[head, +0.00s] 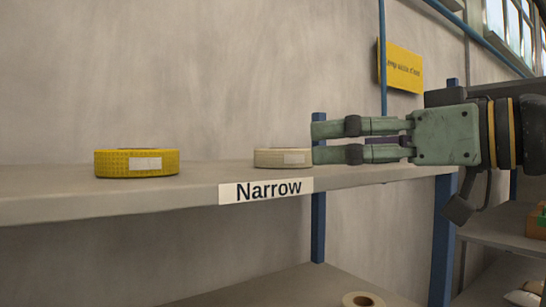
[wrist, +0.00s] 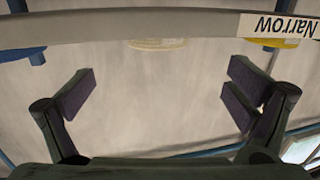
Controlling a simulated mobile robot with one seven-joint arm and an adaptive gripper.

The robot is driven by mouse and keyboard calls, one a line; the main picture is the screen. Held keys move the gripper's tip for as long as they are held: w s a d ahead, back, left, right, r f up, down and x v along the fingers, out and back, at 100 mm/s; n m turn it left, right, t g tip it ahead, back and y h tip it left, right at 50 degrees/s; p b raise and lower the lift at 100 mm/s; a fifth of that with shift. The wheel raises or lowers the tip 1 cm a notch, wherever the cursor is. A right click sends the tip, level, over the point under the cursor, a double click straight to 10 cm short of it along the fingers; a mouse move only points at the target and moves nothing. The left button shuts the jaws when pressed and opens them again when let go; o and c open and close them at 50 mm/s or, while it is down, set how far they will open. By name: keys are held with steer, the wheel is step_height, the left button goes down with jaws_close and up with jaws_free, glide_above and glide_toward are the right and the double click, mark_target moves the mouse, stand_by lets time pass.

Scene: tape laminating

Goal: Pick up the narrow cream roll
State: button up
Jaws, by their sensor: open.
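The narrow cream roll (head: 268,158) lies flat on the upper shelf, just behind the "Narrow" label, with a pale label on its side. In the wrist view the cream roll (wrist: 157,44) is partly cut off by the shelf edge, and it lies beyond the fingertips, roughly midway between them. My gripper (head: 318,142) comes in from the right, its lower finger ending at the roll's right edge in the head view. The wrist view shows my gripper (wrist: 157,85) open, with nothing between its dark finger pads.
A wider yellow roll (head: 137,168) lies on the same shelf (head: 60,198) to the left, with bare shelf between the rolls. The "Narrow" label (head: 266,190) is on the shelf's front edge. Another pale roll (head: 362,301) is on a lower shelf. Blue posts (head: 318,230) support the shelving.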

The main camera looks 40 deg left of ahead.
mark_target(291, 149)
steer(key=a+p, duration=0.1)
steer(key=a, duration=0.2)
steer(key=w+a+p, duration=0.1)
steer(key=a, duration=0.2)
steer(key=a+p, duration=0.1)
steer(key=a, duration=0.3)
steer(key=shift+w+f, duration=0.25)
steer(key=shift+w, duration=0.15)
steer(key=shift+c, duration=0.5)
steer(key=c, duration=1.2)
steer(key=shift+r, duration=0.15)
